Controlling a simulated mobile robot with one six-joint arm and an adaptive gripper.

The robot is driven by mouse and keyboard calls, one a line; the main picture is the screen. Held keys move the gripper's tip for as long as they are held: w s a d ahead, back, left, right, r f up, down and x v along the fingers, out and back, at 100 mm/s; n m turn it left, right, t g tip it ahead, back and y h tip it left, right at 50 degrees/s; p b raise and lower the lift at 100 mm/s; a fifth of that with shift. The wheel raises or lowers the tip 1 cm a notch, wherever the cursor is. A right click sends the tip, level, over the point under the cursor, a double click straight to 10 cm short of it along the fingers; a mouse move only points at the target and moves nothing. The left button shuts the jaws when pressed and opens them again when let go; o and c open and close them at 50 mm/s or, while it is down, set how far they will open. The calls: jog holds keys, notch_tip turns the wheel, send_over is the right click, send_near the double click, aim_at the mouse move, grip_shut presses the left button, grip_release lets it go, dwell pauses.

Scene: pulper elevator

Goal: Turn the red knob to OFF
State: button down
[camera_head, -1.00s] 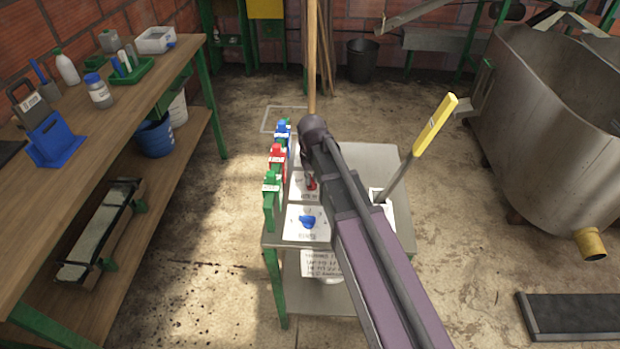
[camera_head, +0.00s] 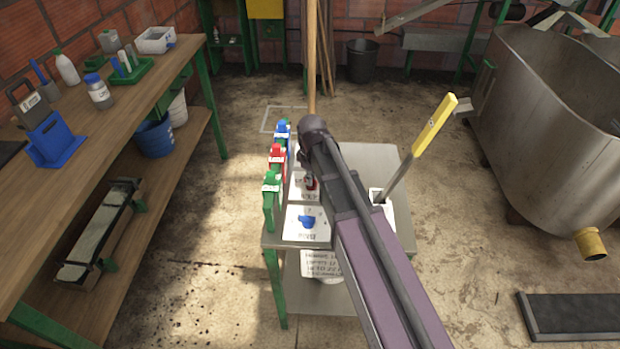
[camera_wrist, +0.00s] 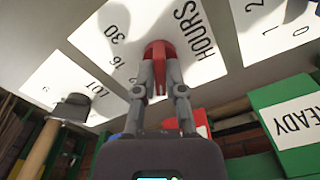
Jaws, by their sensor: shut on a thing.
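The red knob (camera_wrist: 160,62) sits on a white plate (camera_wrist: 120,45) printed with HOURS, 16 and 30 in the wrist view. My gripper (camera_wrist: 160,92) is shut on the red knob, with a grey finger on each side of it. In the head view, a little of the red knob (camera_head: 311,184) shows beside my gripper (camera_head: 307,172), on the small metal cart. My arm covers much of its plate there. I cannot read an OFF mark in either view.
A blue knob (camera_head: 307,221) is on the nearer plate. Green, red and blue tags (camera_head: 277,160) stand along the cart's left edge. A yellow-handled tool (camera_head: 435,125) leans up at the right. A dark knob (camera_wrist: 70,107) hangs at left in the wrist view.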

jog(key=shift+w+a, duration=0.15)
jog(key=shift+w, duration=0.05)
jog(key=c, duration=0.7)
grip_release()
jog(key=shift+s, duration=0.1)
